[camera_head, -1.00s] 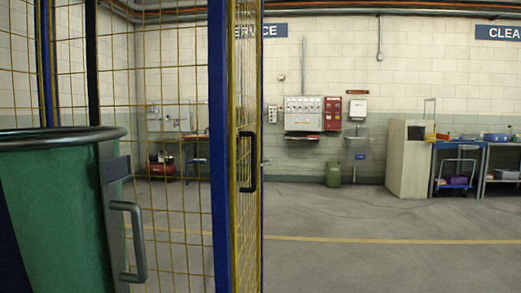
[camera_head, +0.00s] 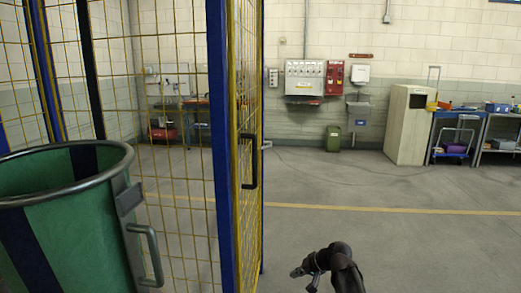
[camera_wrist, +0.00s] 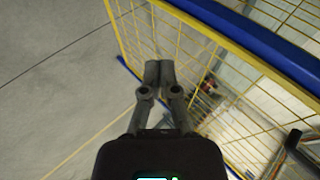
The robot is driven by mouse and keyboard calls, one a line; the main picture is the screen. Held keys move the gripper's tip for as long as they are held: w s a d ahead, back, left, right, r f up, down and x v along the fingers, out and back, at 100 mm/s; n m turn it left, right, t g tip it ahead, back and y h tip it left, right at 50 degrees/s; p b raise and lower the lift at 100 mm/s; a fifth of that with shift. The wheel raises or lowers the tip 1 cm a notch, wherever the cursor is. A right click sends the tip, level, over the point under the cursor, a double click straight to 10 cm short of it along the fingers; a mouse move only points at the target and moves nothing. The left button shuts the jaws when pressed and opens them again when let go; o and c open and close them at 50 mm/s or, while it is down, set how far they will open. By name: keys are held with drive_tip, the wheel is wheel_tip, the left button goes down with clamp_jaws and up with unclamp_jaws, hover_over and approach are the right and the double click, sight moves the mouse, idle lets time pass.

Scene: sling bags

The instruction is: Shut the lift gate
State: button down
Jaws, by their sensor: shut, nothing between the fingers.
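The lift gate (camera_head: 236,110) is a yellow-framed mesh panel, seen nearly edge-on beside a blue post (camera_head: 217,150) in the head view. A black handle (camera_head: 253,165) is fixed to it, and a small grey latch-like piece (camera_head: 266,145) sticks out at its far edge. My gripper (camera_head: 298,272) is low in the head view, right of the gate and apart from the handle. In the wrist view, my gripper (camera_wrist: 159,72) has its fingertips together and empty, over the gate's yellow frame (camera_wrist: 222,45) and mesh. The black handle (camera_wrist: 296,148) shows there at lower right.
A green bin (camera_head: 75,235) with a grey rim and handle stands at the left, before the mesh cage. Open floor (camera_head: 420,245) with a yellow line lies to the right. A beige cabinet (camera_head: 406,125) and blue workbench (camera_head: 452,130) stand along the back wall.

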drive_tip(key=w+a+r+m+t+y+p, duration=0.1)
drive_tip(key=w+r+t+y+p, duration=0.1)
drive_tip(key=w+r+p, duration=0.5)
drive_tip(key=w+a+r+m+t+y+p, duration=0.2)
drive_tip(key=w+r+p, duration=0.4)
drive_tip(key=r, duration=1)
drive_tip(key=w+a+r+m+t+y+p, duration=0.1)
drive_tip(key=w+r+m+t+y+p, duration=0.1)
drive_tip(key=w+r+p, duration=0.5)
wheel_tip(320, 180, up, 6)
drive_tip(key=shift+w+a+f+y+p, duration=0.2)
drive_tip(key=shift+w+a+y+p, duration=0.15)
drive_tip(key=shift+y, duration=0.15)
drive_tip(key=shift+a, duration=0.1)
drive_tip(key=x, duration=1)
drive_tip(key=shift+s+a+r, duration=0.1)
drive_tip(key=shift+s+a, duration=0.05)
drive_tip(key=shift+s, duration=0.8)
drive_tip(key=shift+s+a, duration=0.1)
drive_tip(key=shift+s, duration=0.9)
